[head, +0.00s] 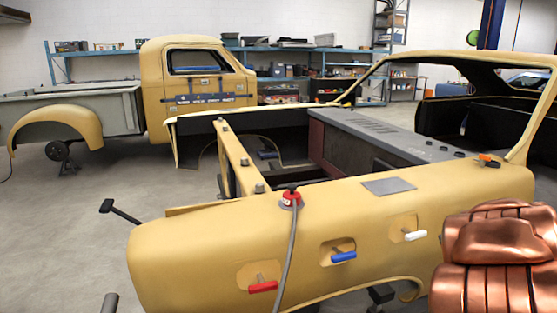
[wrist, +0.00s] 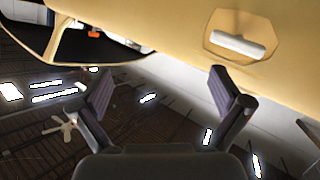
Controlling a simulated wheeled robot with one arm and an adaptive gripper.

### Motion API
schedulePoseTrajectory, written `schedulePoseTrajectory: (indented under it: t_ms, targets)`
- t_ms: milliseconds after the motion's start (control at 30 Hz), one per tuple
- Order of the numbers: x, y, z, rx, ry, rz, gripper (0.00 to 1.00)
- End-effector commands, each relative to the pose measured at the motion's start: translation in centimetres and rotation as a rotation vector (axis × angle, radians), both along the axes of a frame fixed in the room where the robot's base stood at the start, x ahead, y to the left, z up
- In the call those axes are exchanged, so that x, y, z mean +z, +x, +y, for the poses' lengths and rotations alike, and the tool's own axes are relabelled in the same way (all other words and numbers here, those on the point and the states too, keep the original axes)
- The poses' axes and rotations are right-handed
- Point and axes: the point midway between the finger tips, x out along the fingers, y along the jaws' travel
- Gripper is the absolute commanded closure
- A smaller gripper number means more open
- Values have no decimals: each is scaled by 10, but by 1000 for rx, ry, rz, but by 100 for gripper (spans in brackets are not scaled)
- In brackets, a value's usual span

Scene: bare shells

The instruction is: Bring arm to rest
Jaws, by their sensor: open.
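My gripper (wrist: 158,80) shows in the wrist view with its two dark fingers spread wide apart. Nothing is between them. The yellow car body shell (head: 190,245) fills the front of the head view and shows along the top of the wrist view (wrist: 180,30). A white handle (head: 415,235) sits in a recess on its side; it also shows in the wrist view (wrist: 238,45), above and apart from the right finger. I cannot make out the gripper in the head view.
A blue handle (head: 344,257) and a red handle (head: 263,287) sit in the same side. A red fitting with a grey cable (head: 290,199) is on top. A yellow truck shell (head: 195,100) stands behind at left.

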Motion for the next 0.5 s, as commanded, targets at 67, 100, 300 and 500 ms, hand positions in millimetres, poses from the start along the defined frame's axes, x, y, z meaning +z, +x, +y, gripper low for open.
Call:
schedulePoseTrajectory:
  t_ms: [67, 100, 300, 500]
  targets:
    - [10, -6, 7, -56, -7, 34, 0]
    - [11, -11, 8, -89, -6, 57, 0]
    - [13, -41, 30, -222, 29, 179, 0]
    - [1, -82, 70, -311, 109, 335, 0]
